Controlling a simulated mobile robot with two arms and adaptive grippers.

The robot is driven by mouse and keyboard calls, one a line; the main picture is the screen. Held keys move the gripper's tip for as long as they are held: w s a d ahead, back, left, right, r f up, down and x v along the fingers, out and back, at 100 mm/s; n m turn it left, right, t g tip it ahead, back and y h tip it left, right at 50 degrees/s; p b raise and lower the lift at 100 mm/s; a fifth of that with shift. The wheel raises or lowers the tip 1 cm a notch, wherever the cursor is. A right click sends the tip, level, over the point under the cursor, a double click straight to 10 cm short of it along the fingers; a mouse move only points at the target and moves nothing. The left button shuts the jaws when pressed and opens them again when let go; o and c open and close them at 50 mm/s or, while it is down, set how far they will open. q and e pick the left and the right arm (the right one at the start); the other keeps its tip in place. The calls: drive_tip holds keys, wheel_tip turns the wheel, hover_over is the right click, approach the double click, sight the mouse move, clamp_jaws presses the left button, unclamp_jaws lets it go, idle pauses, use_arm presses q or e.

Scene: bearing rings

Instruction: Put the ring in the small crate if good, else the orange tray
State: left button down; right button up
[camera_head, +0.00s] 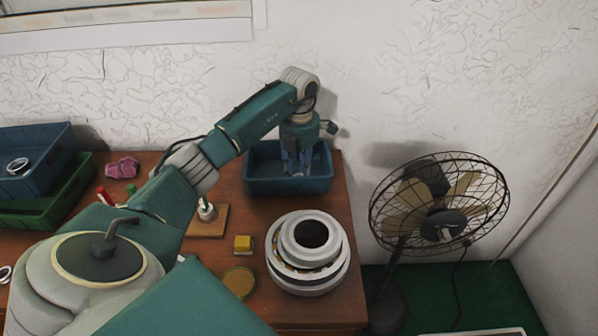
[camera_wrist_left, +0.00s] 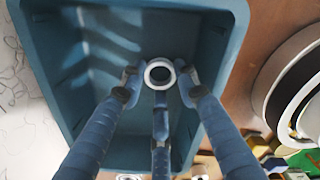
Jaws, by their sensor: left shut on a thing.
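My left gripper (camera_head: 300,168) reaches down into a small blue crate (camera_head: 262,187) at the back right of the table. In the left wrist view my left gripper (camera_wrist_left: 158,88) is shut on a light metal ring (camera_wrist_left: 149,83), held between its fingers over the crate's inside. The blue crate (camera_wrist_left: 225,20) surrounds the fingers there. Whether the ring touches the crate's floor I cannot tell. In the head view the fingers and crate wall hide the held ring. No orange tray shows. My right gripper is not in view.
A large stacked bearing (camera_head: 338,262) stands in front of the crate. A yellow block (camera_head: 243,244), a round tin (camera_head: 239,281) and a wooden board (camera_head: 208,226) lie nearby. Left, a blue bin (camera_head: 45,150) with a ring (camera_head: 18,166) sits over a green bin (camera_head: 65,190). A fan (camera_head: 440,205) stands right.

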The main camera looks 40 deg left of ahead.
use_arm(q)
drive_tip(key=shift+f, duration=0.1)
drive_tip(key=c, duration=1.6)
unclamp_jaws()
drive_tip(key=shift+o, duration=0.2)
drive_tip(key=shift+r, duration=0.25)
wheel_tip(320, 180, up, 12)
drive_tip(key=b, duration=0.1)
drive_tip(key=shift+f, duration=0.1)
